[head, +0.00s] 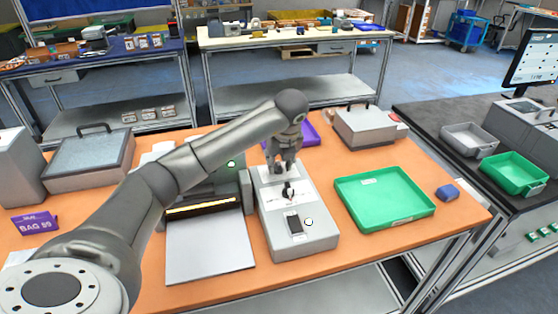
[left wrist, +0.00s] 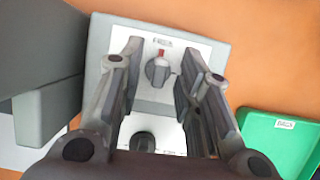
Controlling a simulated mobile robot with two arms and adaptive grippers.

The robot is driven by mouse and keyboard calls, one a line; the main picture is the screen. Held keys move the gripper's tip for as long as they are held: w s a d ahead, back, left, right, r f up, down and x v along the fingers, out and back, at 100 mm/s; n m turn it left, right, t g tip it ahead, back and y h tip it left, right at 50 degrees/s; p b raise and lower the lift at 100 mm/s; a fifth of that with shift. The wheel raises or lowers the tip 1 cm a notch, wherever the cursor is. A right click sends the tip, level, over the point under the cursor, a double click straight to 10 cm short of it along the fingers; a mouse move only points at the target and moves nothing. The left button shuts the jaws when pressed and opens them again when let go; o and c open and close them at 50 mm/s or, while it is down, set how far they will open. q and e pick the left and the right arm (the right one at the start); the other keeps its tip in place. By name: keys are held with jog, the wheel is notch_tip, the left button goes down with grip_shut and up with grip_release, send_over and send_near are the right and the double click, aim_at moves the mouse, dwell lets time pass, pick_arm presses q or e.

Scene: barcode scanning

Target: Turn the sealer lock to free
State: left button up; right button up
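The control box (head: 312,241) is pale grey and stands beside the sealer with its grey plate (head: 208,247) and lit yellow slot. A dark knob (head: 289,191) sits on its top face. In the left wrist view the lock knob (left wrist: 157,72) is dark grey, with a red mark at its far end and a small label, too blurred to read. A second black knob (left wrist: 143,142) sits nearer. My left gripper (head: 285,165) is above the box, fingers pointing down. Its fingers are apart, one on each side of the lock knob; contact cannot be told. My right gripper is not in view.
An empty green tray (head: 385,197) lies right of the box, with a blue block (head: 447,193) beside it. A purple tray (head: 307,134) and a grey handled box (head: 365,126) stand behind. A purple bag box (head: 35,223) is at left.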

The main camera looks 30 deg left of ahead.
pick_arm(q)
jog(key=shift+r, duration=0.1)
jog(key=v, duration=1.1)
jog(key=shift+r, duration=0.4)
jog(key=shift+s+d, duration=0.1)
